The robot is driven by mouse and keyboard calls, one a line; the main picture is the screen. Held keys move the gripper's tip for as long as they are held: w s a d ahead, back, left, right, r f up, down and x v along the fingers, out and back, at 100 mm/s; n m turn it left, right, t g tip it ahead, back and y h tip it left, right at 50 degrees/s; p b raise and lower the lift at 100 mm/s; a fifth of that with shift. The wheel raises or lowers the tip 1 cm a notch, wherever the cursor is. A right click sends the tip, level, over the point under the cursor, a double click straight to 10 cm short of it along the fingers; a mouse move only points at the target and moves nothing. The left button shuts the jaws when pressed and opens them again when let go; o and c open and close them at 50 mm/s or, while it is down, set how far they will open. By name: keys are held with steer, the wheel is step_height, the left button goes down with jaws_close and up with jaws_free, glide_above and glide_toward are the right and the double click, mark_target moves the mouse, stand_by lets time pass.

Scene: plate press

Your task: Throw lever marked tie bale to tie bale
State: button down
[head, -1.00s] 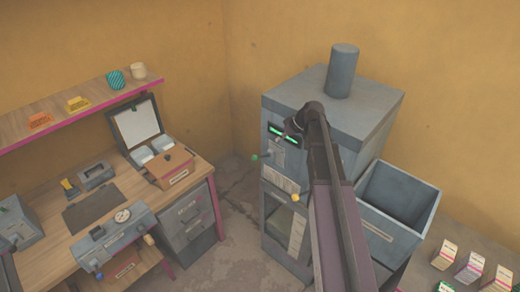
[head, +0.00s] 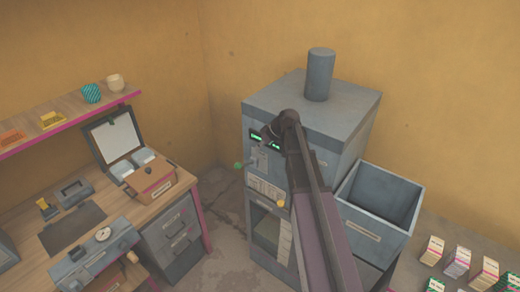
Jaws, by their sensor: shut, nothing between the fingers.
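The grey press cabinet (head: 355,125) stands in the corner with a chimney-like cylinder on top. Its front has green lit displays (head: 256,137), a lever with a green knob (head: 238,166) sticking out to the left, and a yellow knob (head: 281,204) lower down. The labels are too small to read, so I cannot tell which lever is marked tie bale. My gripper (head: 269,131) is at the upper front of the cabinet, near the displays, above and right of the green knob. It is shut and empty. My arm hides the right part of the front.
A grey open bin (head: 376,222) stands right of the cabinet. Small boxes (head: 457,262) stand on a surface at lower right. A wooden workbench (head: 190,184) with an orange-brown box (head: 151,184) is at left, below a shelf (head: 75,118). A floor gap separates bench and cabinet.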

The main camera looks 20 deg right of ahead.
mark_target(240, 165)
steer(key=shift+b+x, duration=4.3)
steer(key=shift+x, duration=1.35)
steer(key=shift+s, duration=0.1)
steer(key=shift+s+d+f, duration=0.1)
steer(key=shift+d+f, duration=0.1)
